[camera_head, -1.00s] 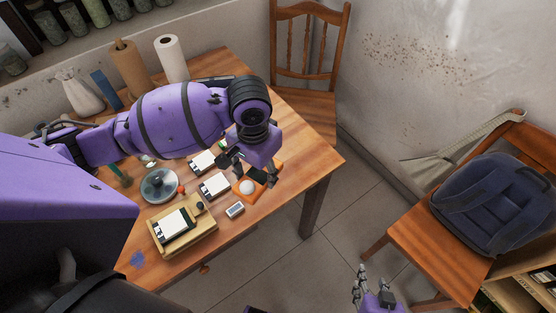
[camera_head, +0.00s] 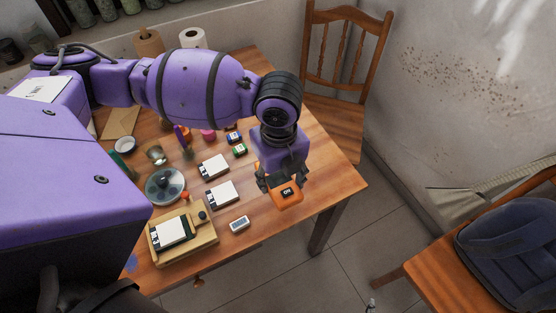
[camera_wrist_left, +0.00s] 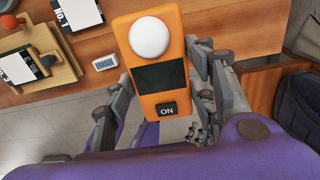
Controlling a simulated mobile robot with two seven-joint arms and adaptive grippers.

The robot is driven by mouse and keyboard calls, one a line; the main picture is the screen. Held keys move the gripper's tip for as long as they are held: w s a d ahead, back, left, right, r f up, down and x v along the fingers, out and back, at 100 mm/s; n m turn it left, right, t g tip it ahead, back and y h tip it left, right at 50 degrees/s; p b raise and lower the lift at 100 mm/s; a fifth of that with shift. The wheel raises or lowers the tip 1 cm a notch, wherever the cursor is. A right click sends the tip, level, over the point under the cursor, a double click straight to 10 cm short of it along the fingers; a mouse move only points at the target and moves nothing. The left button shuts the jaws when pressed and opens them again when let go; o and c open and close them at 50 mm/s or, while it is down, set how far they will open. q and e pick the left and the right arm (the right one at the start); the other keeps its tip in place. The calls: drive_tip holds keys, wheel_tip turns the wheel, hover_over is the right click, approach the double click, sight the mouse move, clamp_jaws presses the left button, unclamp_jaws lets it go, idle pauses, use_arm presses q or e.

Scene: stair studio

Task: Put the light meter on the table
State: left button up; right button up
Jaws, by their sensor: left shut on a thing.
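The light meter is an orange box with a white dome, a dark screen and an "ON" button. In the head view the light meter (camera_head: 289,200) hangs at my left gripper (camera_head: 283,180), over the table's right part near its front edge. In the left wrist view the light meter (camera_wrist_left: 158,75) sits between the two fingers of my left gripper (camera_wrist_left: 155,85), which is shut on it. The wooden table (camera_head: 265,215) shows below; the gap under the meter is hard to judge. Only a small tip of my right gripper (camera_head: 371,304) shows at the bottom edge.
A chair (camera_head: 335,120) stands behind the table. Bare wood lies right of the gripper (camera_head: 325,170).

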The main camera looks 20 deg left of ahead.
use_arm(q)
drive_tip(key=w+f, duration=0.2)
drive_tip(key=w, duration=0.1)
drive_tip(key=w+f, duration=0.3)
drive_tip(key=w, duration=0.1)
drive_tip(key=w+d+f+b, duration=0.1)
drive_tip(key=w+f, duration=0.1)
drive_tip(key=w, duration=0.1)
drive_tip(key=shift+w+f, duration=0.2)
drive_tip(key=shift+f, duration=0.15)
drive_tip(key=shift+w+f, duration=0.15)
wheel_tip(320, 180, down, 3)
drive_tip(key=shift+w+f, duration=0.1)
drive_tip(key=shift+w, duration=0.05)
drive_tip(key=shift+f, duration=0.1)
use_arm(e)
drive_tip(key=shift+s+d+f, duration=0.2)
drive_tip(key=shift+s+f, duration=0.15)
drive_tip(key=shift+f, duration=0.15)
drive_tip(key=shift+s+d+f, duration=0.15)
drive_tip(key=shift+s+f, duration=0.15)
drive_tip(key=shift+f, duration=0.15)
use_arm(q)
drive_tip(key=shift+f, duration=0.1)
drive_tip(key=shift+f, duration=0.1)
drive_tip(key=o, duration=1.2)
drive_tip(key=shift+o, duration=0.2)
